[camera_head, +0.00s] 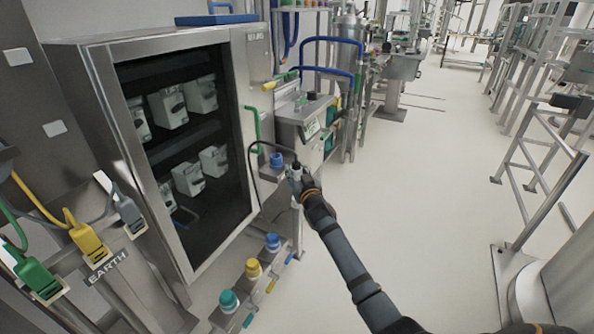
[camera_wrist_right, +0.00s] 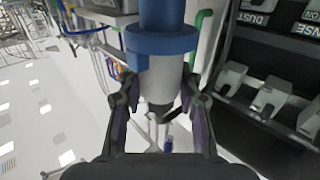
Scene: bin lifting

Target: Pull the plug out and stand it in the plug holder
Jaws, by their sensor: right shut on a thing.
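My right gripper (camera_head: 297,176) is at the side of the steel cabinet, beside a blue fitting (camera_head: 277,160). In the right wrist view its two fingers (camera_wrist_right: 160,88) are closed on the pale grey body of the plug (camera_wrist_right: 162,72). A blue collar and blue cylinder (camera_wrist_right: 160,38) sit above that body and run out of the frame. A black cable loops from the gripper to the left. I cannot tell whether the plug is seated or free. The plug holder cannot be made out for certain. My left gripper does not show.
A low rail carries teal (camera_head: 229,301), yellow (camera_head: 253,268) and blue (camera_head: 273,242) fittings below the gripper. Green (camera_head: 37,277), yellow (camera_head: 89,243) and grey (camera_head: 129,212) connectors hang by the EARTH plate at left. The cabinet (camera_head: 238,110) stands close.

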